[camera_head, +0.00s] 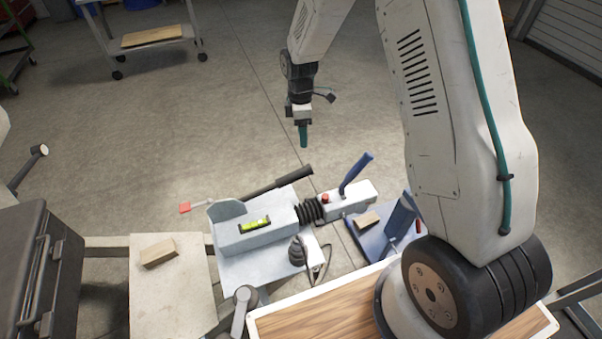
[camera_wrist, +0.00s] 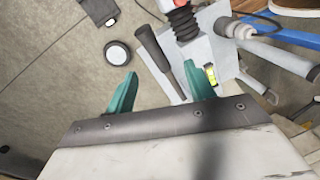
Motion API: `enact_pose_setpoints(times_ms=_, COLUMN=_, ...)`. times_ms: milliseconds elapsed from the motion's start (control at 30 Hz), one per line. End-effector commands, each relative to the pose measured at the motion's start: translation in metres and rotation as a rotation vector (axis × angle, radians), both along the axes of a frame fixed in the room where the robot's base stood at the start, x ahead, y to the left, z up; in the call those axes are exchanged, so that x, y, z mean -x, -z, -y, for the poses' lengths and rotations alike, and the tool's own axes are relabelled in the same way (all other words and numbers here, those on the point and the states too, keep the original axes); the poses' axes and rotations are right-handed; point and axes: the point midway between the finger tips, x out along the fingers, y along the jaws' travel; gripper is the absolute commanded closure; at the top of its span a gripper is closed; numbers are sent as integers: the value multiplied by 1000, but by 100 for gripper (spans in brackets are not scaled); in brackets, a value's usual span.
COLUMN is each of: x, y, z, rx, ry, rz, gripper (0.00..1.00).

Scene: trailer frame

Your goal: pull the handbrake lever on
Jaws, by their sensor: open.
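The handbrake lever (camera_head: 282,183) has a long black grip and slants up to the right from the grey housing on the trailer coupling. Its grip (camera_wrist: 155,50) also shows in the wrist view, running between the lines of my two fingers. My gripper (camera_head: 303,138), with green fingers, points down above the lever's free end and looks apart from it. In the wrist view my gripper (camera_wrist: 161,76) is open, with nothing held between the fingers.
A blue coupling handle (camera_head: 356,173) stands up right of the black bellows (camera_head: 310,210), near a red knob (camera_head: 325,197). A yellow-green spirit level (camera_head: 254,225) lies on the housing. A wooden block (camera_head: 158,252) and black case (camera_head: 40,270) are at left. Open floor lies behind.

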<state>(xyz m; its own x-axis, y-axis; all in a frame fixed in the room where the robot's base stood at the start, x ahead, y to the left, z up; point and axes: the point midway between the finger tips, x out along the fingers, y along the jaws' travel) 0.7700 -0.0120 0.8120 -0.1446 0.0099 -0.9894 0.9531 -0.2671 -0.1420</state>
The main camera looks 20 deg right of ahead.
Motion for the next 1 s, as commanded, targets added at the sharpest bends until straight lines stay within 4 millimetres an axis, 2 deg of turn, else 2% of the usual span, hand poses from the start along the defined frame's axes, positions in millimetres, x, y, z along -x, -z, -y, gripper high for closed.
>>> enact_pose_setpoints(times_ms=33, x=-4, y=26, z=-1, rx=-6, ry=-44, rz=-16, gripper=46)
enact_pose_setpoints(times_ms=100, x=-9, y=54, z=-2, rx=-16, ry=-101, rz=-26, gripper=46)
enact_pose_setpoints(times_ms=233, x=-14, y=90, z=-3, rx=-29, ry=-179, rz=-38, gripper=46)
enact_pose_setpoints(times_ms=567, x=-11, y=131, z=-4, rx=-37, ry=-225, rz=-46, gripper=46)
enact_pose_setpoints(times_ms=800, x=-3, y=169, z=-4, rx=-37, ry=-223, rz=-46, gripper=46)
enact_pose_setpoints(times_ms=1000, x=0, y=184, z=-4, rx=-37, ry=-223, rz=-44, gripper=46)
